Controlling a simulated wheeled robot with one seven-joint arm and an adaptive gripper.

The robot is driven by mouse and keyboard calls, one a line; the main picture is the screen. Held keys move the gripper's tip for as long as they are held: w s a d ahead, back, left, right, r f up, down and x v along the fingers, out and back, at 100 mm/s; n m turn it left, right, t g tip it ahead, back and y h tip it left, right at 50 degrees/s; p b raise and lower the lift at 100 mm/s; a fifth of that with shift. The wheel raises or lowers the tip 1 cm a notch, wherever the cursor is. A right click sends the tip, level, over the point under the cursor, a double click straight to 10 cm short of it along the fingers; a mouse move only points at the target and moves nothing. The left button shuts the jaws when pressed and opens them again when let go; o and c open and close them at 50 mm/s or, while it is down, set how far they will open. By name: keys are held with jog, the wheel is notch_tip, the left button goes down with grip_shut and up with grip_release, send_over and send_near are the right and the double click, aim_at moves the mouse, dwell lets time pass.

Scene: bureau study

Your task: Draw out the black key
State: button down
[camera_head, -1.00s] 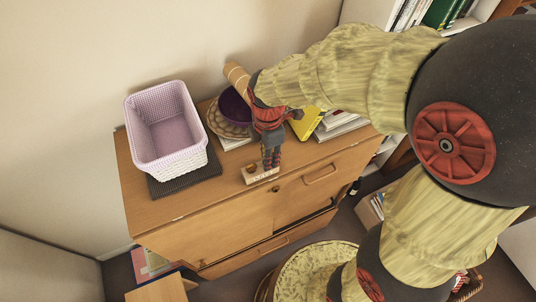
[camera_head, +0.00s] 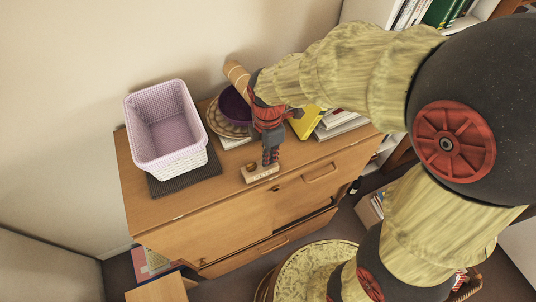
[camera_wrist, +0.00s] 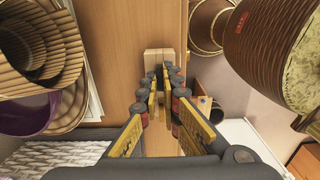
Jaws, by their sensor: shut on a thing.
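A small pale wooden block (camera_head: 260,173) with openings in it stands at the front edge of the wooden cabinet top. It also shows just beyond the fingertips in the wrist view (camera_wrist: 157,60). My gripper (camera_head: 270,157) points down right over the block, its fingertips close to it. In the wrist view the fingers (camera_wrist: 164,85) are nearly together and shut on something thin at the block. The black key is not clearly visible; the fingertips hide most of what is between them.
A lilac woven basket (camera_head: 165,130) stands on a dark mat (camera_head: 190,178) at left. A purple bowl (camera_head: 234,106), wicker dishes and a yellow book (camera_head: 306,124) lie behind my gripper. The cabinet top (camera_head: 140,190) is clear along the front left. A round patterned stool (camera_head: 310,270) stands in front.

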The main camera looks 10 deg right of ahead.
jog(key=shift+r, duration=0.1)
jog(key=shift+r+p, duration=2.15)
jog(key=shift+r, duration=0.75)
jog(key=shift+f, duration=0.1)
